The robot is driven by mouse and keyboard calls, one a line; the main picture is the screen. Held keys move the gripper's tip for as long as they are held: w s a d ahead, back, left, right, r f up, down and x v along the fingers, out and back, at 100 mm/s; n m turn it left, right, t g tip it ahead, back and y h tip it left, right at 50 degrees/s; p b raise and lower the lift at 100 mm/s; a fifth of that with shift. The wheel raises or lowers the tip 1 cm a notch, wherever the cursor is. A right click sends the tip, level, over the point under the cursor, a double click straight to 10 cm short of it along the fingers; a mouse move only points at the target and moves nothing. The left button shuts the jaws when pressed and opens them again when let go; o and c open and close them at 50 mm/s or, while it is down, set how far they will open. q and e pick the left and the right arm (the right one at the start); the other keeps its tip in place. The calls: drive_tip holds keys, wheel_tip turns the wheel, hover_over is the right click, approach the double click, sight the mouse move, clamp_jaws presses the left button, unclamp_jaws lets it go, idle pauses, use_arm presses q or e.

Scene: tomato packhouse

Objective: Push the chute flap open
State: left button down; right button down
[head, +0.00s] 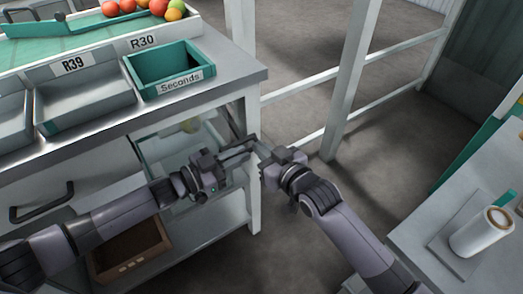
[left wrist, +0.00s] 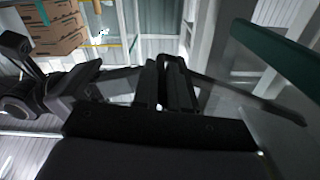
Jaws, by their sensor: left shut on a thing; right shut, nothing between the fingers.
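The chute flap appears to be the pale, see-through panel (head: 160,150) under the bench top, left of the front bench leg. In the left wrist view, the shut fingers (left wrist: 172,62) cross a thin grey plate (left wrist: 225,92), which looks like the flap's edge; the contact itself is hidden. My right gripper (head: 257,146) is shut and empty, with its tips close to the left one's at the leg.
The bench top holds a green Seconds bin (head: 150,77), grey bins (head: 85,103) and a green tray (head: 110,35) of tomatoes. A brown crate (head: 110,262) is on the lower shelf. Floor between is clear.

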use_arm(q)
drive_tip(key=shift+f, duration=0.1)
use_arm(e)
drive_tip(key=shift+w+a+f, duration=0.15)
drive_tip(key=shift+w+f, duration=0.05)
drive_tip(key=shift+f, duration=0.25)
use_arm(q)
drive_tip(key=shift+d, duration=0.1)
drive_tip(key=shift+r, duration=0.25)
use_arm(e)
drive_tip(key=shift+w+f, duration=0.25)
drive_tip(key=shift+f, duration=0.75)
use_arm(q)
drive_tip(key=c, duration=1.4)
unclamp_jaws()
drive_tip(key=shift+c, duration=0.2)
use_arm(e)
drive_tip(key=shift+a, duration=0.2)
use_arm(q)
drive_tip(key=shift+f, duration=0.1)
use_arm(e)
drive_tip(key=shift+r, duration=0.1)
use_arm(q)
drive_tip(key=shift+a, duration=0.2)
